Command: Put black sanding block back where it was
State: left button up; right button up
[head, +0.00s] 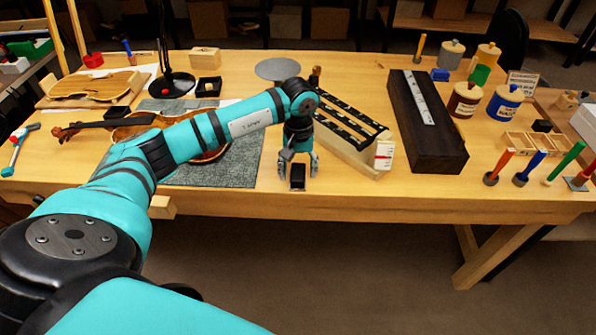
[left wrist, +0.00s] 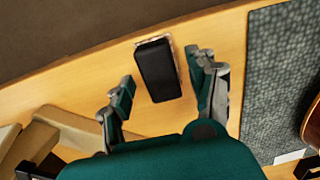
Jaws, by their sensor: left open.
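The black sanding block (head: 297,177) is near the front edge of the bench, right of the grey mat. In the left wrist view the block (left wrist: 158,70) shows its dark top face, with a thin pale edge along one side. My left gripper (head: 298,167) is open above the block, with one finger on each side. In the left wrist view the gripper (left wrist: 166,74) shows small gaps between its fingers and the block. I cannot tell exactly how high the fingers are. My right gripper is not in view.
The grey mat (head: 240,171) with a violin (head: 135,132) lies left of the block. A pale box with a black slotted rack (head: 345,118) stands close on the right, and a long dark block (head: 425,115) beyond it. The bench's front edge is close.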

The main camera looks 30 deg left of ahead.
aim_at(298, 171)
pick_arm(q)
notch_tip(298, 171, up, 11)
jog(key=b, duration=0.1)
jog(key=shift+f, duration=0.1)
